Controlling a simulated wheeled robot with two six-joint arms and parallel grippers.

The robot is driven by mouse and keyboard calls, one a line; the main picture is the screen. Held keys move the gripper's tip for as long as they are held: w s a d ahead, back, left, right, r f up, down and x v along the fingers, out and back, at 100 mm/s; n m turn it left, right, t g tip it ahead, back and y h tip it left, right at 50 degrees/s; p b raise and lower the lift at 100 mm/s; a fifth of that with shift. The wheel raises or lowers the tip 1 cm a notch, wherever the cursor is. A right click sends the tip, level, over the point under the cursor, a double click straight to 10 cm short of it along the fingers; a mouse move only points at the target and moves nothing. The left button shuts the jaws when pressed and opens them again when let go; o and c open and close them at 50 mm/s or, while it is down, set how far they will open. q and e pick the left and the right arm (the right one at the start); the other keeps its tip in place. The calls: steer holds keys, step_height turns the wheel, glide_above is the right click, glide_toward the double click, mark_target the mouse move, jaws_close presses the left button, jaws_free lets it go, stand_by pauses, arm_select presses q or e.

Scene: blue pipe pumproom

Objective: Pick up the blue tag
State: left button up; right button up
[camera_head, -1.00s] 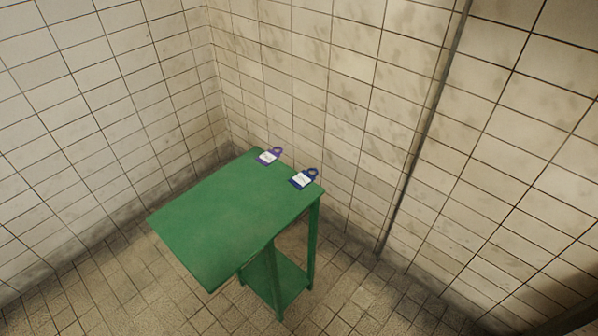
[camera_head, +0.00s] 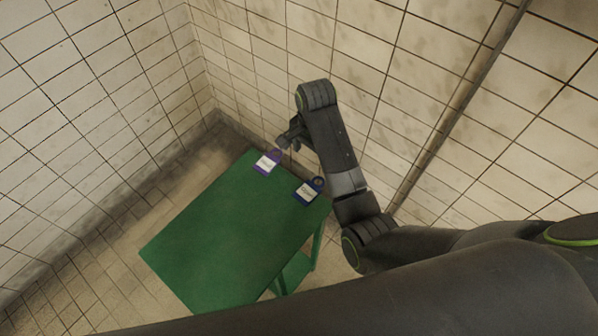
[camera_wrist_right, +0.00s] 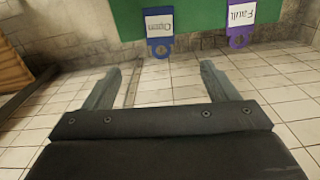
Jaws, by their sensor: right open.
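The blue tag (camera_head: 308,191) lies flat near the corner of a green table (camera_head: 215,235), its white label up and its ring towards the wall. In the right wrist view the blue tag (camera_wrist_right: 160,44) reads "Open". My right gripper (camera_head: 289,140) is in the air by the table's wall-side edge and looks close to the purple tag in the head view. In the right wrist view its open, empty fingers (camera_wrist_right: 160,68) are apart from the blue tag and roughly lined up with it. My left gripper is not in view.
A purple tag (camera_head: 267,162) marked "Fault" lies on the same table edge, beside the blue one. A tiled wall (camera_head: 400,60) with a vertical pipe (camera_head: 460,100) stands close behind. The rest of the tabletop is clear.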

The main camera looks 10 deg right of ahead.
steer(key=r, duration=0.1)
steer(key=b, duration=0.1)
glide_above(310, 191)
steer(key=f, duration=1)
steer(key=shift+a+f, duration=0.2)
steer(key=shift+f, duration=0.15)
steer(key=shift+d+f+p, duration=0.1)
steer(key=shift+f+p, duration=0.35)
steer(key=shift+f, duration=2.65)
steer(key=shift+c, duration=0.4)
steer(key=c, duration=1)
